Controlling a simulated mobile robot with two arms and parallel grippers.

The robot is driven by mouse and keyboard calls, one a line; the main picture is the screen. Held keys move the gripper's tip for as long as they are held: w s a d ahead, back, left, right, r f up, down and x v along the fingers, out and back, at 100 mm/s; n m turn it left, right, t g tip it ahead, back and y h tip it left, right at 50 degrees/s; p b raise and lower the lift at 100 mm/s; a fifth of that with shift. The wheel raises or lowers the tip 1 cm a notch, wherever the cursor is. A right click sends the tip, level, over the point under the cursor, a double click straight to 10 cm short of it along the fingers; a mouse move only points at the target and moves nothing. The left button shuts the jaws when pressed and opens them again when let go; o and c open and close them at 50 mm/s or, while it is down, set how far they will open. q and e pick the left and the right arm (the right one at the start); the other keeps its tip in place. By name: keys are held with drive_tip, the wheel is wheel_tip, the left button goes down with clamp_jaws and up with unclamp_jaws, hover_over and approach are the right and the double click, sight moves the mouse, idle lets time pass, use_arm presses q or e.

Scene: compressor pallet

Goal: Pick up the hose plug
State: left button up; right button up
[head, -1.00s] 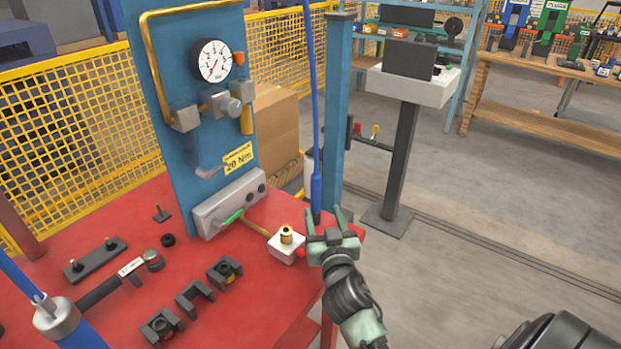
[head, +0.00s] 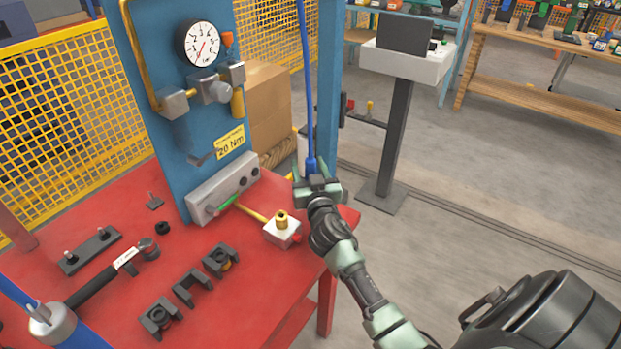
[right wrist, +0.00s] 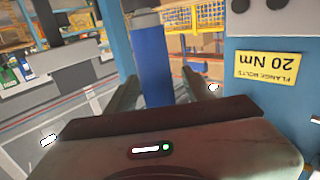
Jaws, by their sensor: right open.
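The hose plug (head: 311,166) is the thicker blue end of a blue hose (head: 304,70) that hangs down in front of the blue post. In the right wrist view the hose plug (right wrist: 153,62) is a blue cylinder with a grey end piece, standing between my two fingers. My right gripper (head: 312,174) is at the lower part of the plug, just beyond the right edge of the red table. In the right wrist view my right gripper (right wrist: 153,92) is open, with gaps visible beside the plug.
The red table (head: 240,310) carries a white block with a brass fitting (head: 282,229), black holders (head: 190,288) and a torque wrench (head: 105,278). A blue panel (head: 185,135) with a gauge stands left of the hose. Open floor lies to the right.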

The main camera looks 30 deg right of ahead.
clamp_jaws()
use_arm(q)
drive_tip(key=shift+s, duration=1.15)
use_arm(e)
drive_tip(key=shift+r, duration=0.1)
